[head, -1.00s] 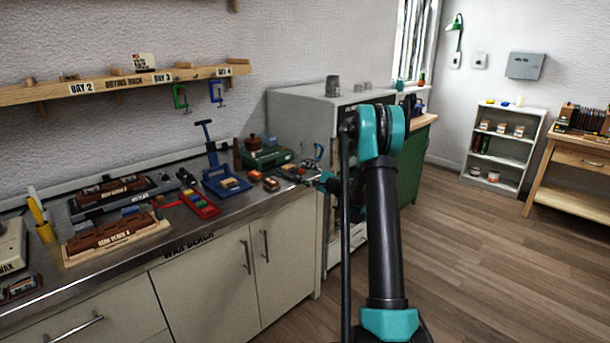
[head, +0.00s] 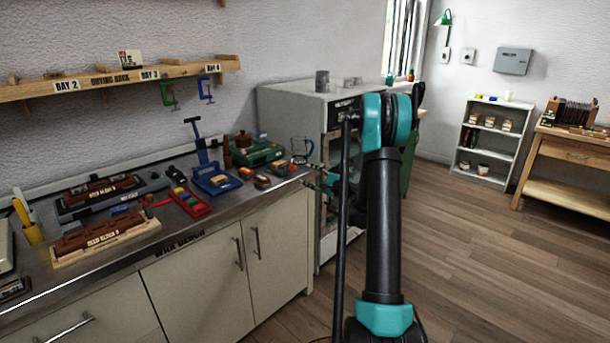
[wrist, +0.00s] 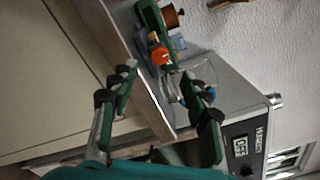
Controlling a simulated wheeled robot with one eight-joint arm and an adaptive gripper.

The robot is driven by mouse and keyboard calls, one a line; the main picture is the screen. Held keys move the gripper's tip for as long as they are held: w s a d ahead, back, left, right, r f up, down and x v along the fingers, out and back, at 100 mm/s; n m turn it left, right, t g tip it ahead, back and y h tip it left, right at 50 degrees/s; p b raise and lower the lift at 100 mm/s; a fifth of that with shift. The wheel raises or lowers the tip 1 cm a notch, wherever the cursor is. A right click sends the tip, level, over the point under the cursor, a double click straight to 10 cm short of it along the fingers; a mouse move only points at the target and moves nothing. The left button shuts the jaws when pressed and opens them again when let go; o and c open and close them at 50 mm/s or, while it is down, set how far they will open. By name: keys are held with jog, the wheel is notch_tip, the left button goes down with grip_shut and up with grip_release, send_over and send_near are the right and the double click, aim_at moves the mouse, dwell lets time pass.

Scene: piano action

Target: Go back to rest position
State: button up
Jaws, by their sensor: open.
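My gripper shows in the wrist view (wrist: 160,90), its two green and black fingers spread wide apart with nothing between them. In that turned view, the bench edge lies beyond the fingertips. In the head view my arm rises in front, and the gripper is mostly hidden behind it, near the right end of the wax bench (head: 190,245). I cannot see it touching anything.
A grey humidity cabinet (head: 290,100) stands just right of the bench. A clear jug (head: 302,148), a green box (head: 258,155) and a blue press (head: 215,178) sit at the bench's right end. Wooden floor (head: 470,240) lies open to the right.

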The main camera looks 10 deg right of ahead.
jog(key=shift+s, duration=0.1)
jog(key=s+a+n+g+h, duration=0.25)
jog(key=s+a+n, duration=0.25)
jog(key=s, duration=0.5)
jog(key=s+a+n+g+h, duration=0.1)
jog(key=s+a+n+g, duration=0.35)
jog(key=s, duration=0.65)
jog(key=s+d+f+n+g+h, duration=0.1)
jog(key=s+d+f+n+h, duration=0.1)
jog(key=s, duration=0.6)
jog(key=s+d+f+n+g+h, duration=0.1)
jog(key=s+d+f+n+h, duration=0.1)
jog(key=s, duration=0.7)
jog(key=s+d+f+n+g+h, duration=0.1)
jog(key=s+d+f+n+h, duration=0.2)
jog(key=s, duration=0.6)
jog(key=shift+s+d+f+n, duration=0.15)
jog(key=shift+d+f+n, duration=0.15)
jog(key=shift+f+n, duration=0.4)
